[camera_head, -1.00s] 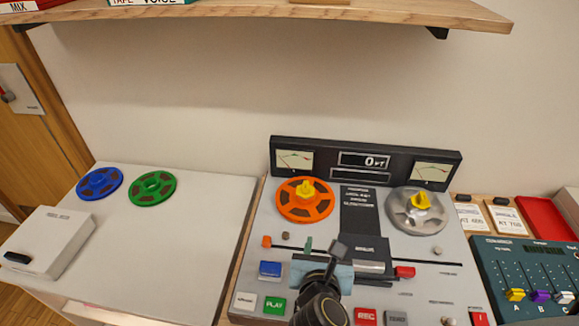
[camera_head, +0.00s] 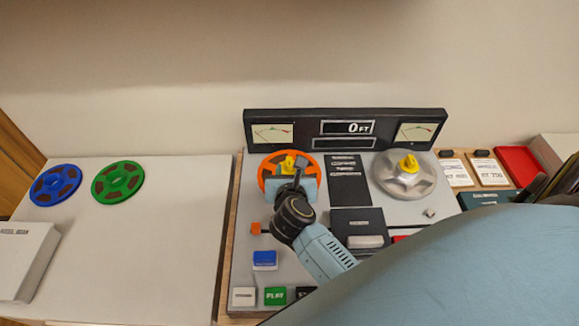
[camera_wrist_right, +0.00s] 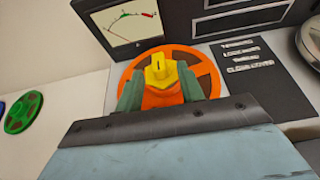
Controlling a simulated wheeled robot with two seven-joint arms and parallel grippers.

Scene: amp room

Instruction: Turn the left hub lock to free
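The left hub lock is a yellow knob (camera_head: 288,162) at the centre of the orange reel (camera_head: 265,173) on the tape machine. In the right wrist view the yellow knob (camera_wrist_right: 161,70) stands up between my right gripper's two green fingers (camera_wrist_right: 160,90). The fingers are apart, one on each side of the knob, with orange showing in the gaps. In the head view my right gripper (camera_head: 291,172) covers the lower part of the orange reel. My left gripper is not in view.
A silver reel (camera_head: 385,178) with another yellow lock (camera_head: 409,164) sits to the right. Meters (camera_head: 273,134) stand behind the reels. Blue (camera_head: 56,185) and green (camera_head: 118,180) reels lie on the left counter. My light-blue arm hides the lower right.

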